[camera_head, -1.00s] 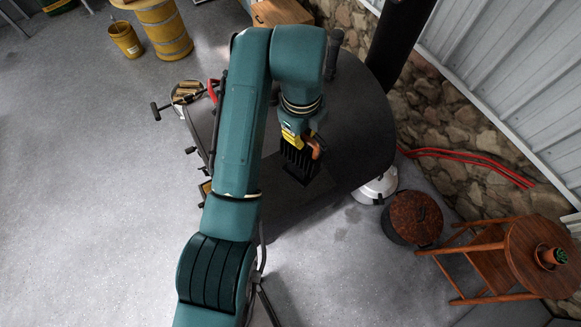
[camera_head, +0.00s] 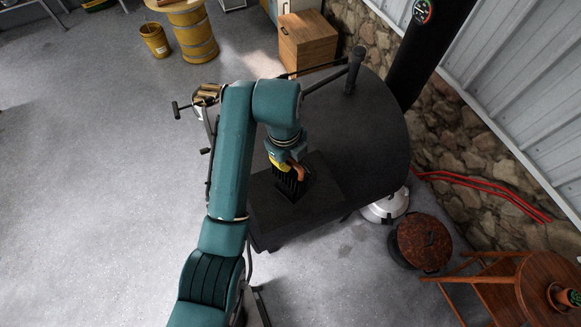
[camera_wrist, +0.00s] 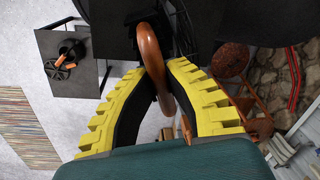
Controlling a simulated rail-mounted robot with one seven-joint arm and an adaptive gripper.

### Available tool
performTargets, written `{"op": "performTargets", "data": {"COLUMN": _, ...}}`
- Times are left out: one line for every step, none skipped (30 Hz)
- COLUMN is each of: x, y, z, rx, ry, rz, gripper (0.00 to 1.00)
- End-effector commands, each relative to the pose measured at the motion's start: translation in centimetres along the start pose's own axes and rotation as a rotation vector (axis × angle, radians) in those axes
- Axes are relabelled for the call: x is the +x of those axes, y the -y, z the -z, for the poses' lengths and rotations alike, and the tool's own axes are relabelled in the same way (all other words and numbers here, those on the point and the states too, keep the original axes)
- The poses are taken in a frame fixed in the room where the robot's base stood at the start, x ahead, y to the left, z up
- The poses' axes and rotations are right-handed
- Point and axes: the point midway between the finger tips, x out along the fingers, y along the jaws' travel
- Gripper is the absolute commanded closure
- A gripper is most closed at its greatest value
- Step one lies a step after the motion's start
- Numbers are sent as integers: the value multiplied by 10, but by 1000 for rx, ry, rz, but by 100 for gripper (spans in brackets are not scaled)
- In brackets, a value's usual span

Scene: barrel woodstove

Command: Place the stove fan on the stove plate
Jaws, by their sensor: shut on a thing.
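The stove fan (camera_head: 289,187) is a black finned body with a copper-brown loop on top. My gripper (camera_head: 284,164) is shut on this loop. In the wrist view the yellow-padded fingers of my gripper (camera_wrist: 165,78) close around the copper loop of the stove fan (camera_wrist: 150,50). The fan looks upright in the head view, over the dark flat stove plate (camera_head: 325,182) at the front of the barrel stove (camera_head: 365,135). Whether its base touches the plate cannot be told. My arm hides part of the plate's left side.
A black stovepipe (camera_head: 425,55) rises behind the stove. A silver-lidded pot (camera_head: 386,207) and a rusty-lidded pot (camera_head: 425,243) stand to its right. A wooden stool (camera_head: 500,280) is farther right. A wooden cabinet (camera_head: 307,42) stands behind. Open floor lies left.

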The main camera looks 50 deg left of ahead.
Motion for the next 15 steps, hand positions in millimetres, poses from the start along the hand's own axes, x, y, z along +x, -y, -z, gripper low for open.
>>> {"op": "performTargets", "data": {"x": 5, "y": 1, "z": 0, "rx": 1, "ry": 2, "rz": 5, "gripper": 100}}
{"op": "performTargets", "data": {"x": 7, "y": 1, "z": -1, "rx": 1, "ry": 3, "rz": 5, "gripper": 100}}
{"op": "performTargets", "data": {"x": 10, "y": 0, "z": -1, "rx": 1, "ry": 2, "rz": 5, "gripper": 100}}
{"op": "performTargets", "data": {"x": 13, "y": 0, "z": -1, "rx": 1, "ry": 2, "rz": 5, "gripper": 100}}
{"op": "performTargets", "data": {"x": 17, "y": 0, "z": 0, "rx": 1, "ry": 2, "rz": 4, "gripper": 100}}
{"op": "performTargets", "data": {"x": 23, "y": -1, "z": 0, "rx": 1, "ry": 2, "rz": 4, "gripper": 100}}
{"op": "performTargets", "data": {"x": 26, "y": -2, "z": 0, "rx": 1, "ry": 2, "rz": 4, "gripper": 100}}
{"op": "performTargets", "data": {"x": 29, "y": -2, "z": 0, "rx": 0, "ry": 0, "rz": 1, "gripper": 100}}
{"op": "performTargets", "data": {"x": 35, "y": -3, "z": 0, "rx": 0, "ry": 0, "rz": 1, "gripper": 100}}
{"op": "performTargets", "data": {"x": 39, "y": -3, "z": 0, "rx": 0, "ry": 0, "rz": 1, "gripper": 100}}
{"op": "performTargets", "data": {"x": 42, "y": -3, "z": 0, "rx": 0, "ry": 1, "rz": 3, "gripper": 100}}
{"op": "performTargets", "data": {"x": 44, "y": -3, "z": 0, "rx": 0, "ry": 2, "rz": 4, "gripper": 100}}
{"op": "performTargets", "data": {"x": 45, "y": -3, "z": -1, "rx": 0, "ry": 3, "rz": 5, "gripper": 100}}
{"op": "performTargets", "data": {"x": 46, "y": -3, "z": -1, "rx": 1, "ry": 3, "rz": 6, "gripper": 100}}
{"op": "performTargets", "data": {"x": 46, "y": -3, "z": -1, "rx": 1, "ry": 3, "rz": 6, "gripper": 100}}
